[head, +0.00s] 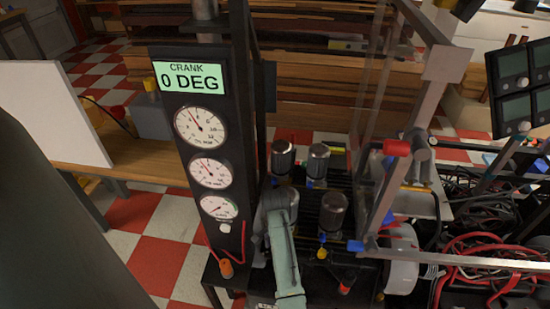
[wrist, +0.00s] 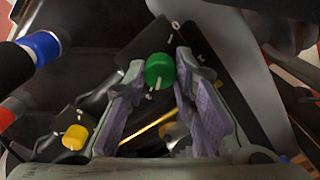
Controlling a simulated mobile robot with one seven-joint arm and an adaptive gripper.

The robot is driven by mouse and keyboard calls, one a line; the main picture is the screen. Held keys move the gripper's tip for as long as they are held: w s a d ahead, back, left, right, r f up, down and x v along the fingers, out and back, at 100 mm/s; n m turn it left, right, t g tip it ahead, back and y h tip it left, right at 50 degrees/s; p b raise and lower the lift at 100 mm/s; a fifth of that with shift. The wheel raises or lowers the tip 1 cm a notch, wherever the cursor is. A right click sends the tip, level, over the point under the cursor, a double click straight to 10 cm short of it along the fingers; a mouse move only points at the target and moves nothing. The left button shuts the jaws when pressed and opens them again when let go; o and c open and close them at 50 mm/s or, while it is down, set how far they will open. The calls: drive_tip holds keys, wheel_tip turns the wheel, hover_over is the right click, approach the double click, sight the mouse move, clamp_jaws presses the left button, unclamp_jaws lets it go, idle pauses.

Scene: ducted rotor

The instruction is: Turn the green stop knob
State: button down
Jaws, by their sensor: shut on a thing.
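The green stop knob (wrist: 159,69) shows in the wrist view, on a dark plate with white marks. A pale line on the knob points toward the bottom of the picture. My gripper (wrist: 161,78) has one purple-padded finger on each side of the knob and is shut on it. The knob's far side is hidden. In the head view my arm covers the spot, and neither the knob nor the fingertips can be made out.
A yellow knob (wrist: 75,137) sits at the lower left and a blue-banded cylinder (wrist: 42,46) at the upper left. In the head view, a gauge panel (head: 186,152) reads "CRANK 0 DEG". Dark cylinders (head: 318,162) and a frame with a red-capped part (head: 397,148) crowd the right.

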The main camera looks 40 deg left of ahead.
drive_tip(key=c, duration=1.3)
unclamp_jaws()
drive_tip(key=shift+r, duration=0.1)
wheel_tip(320, 180, up, 6)
drive_tip(key=shift+w, duration=0.1)
drive_tip(key=shift+r, duration=0.65)
